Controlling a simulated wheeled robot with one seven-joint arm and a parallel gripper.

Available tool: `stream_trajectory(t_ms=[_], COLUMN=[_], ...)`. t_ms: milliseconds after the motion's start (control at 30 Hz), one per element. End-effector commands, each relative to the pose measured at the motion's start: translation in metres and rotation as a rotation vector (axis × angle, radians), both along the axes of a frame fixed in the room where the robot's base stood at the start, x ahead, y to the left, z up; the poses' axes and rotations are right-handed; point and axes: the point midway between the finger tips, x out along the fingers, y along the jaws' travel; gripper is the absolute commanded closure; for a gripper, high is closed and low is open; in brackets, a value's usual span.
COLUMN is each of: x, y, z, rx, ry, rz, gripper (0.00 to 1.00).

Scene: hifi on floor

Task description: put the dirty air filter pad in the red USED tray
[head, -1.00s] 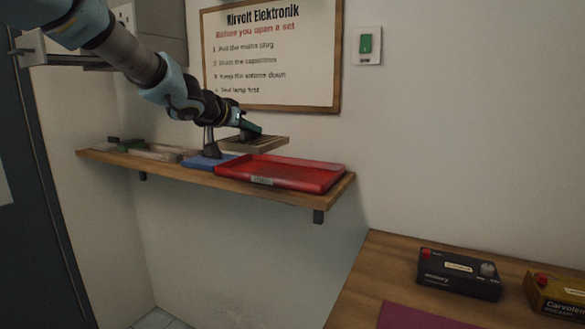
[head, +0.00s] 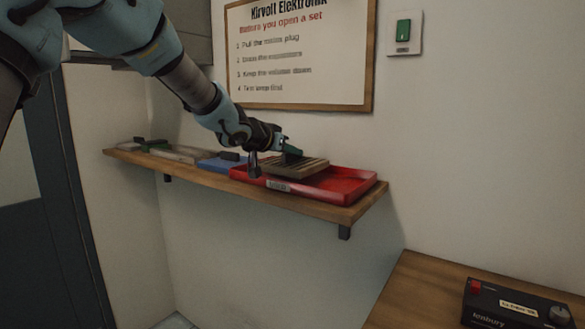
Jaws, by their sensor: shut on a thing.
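My gripper (head: 288,154) is at the wall shelf in the head view, shut on the edge of the air filter pad (head: 301,168). The pad is a flat, ribbed, grey-brown rectangle, slightly tilted. It is over the left and middle part of the red tray (head: 352,185), with the tray's right part bare. I cannot tell whether the pad touches the tray floor. The tray has a small pale label on its front, too small to read. My gripper's hand hides part of the pad's far side.
The wooden shelf (head: 318,206) also bears a blue tray (head: 218,163) and a pale tray (head: 182,152) with a green thing at the left. A framed sign and a green switch (head: 403,30) are on the wall. A workbench (head: 425,290) with a black box (head: 512,306) stands lower right.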

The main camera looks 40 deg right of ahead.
Motion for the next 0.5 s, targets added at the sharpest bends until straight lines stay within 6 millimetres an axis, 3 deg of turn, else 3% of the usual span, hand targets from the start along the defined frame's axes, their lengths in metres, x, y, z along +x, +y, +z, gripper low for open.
stream_trajectory(t_ms=[33, 133, 467, 500], x=[-0.002, -0.002, -0.001, -0.001], y=[-0.001, -0.001, 0.000, 0.000], z=[-0.012, -0.023, -0.025, -0.025], rx=[0.002, 0.001, 0.000, 0.001], ry=[0.002, 0.003, 0.000, 0.001], rz=[-0.004, -0.002, -0.002, -0.001], gripper=[1.00, 1.00, 1.00, 0.76])
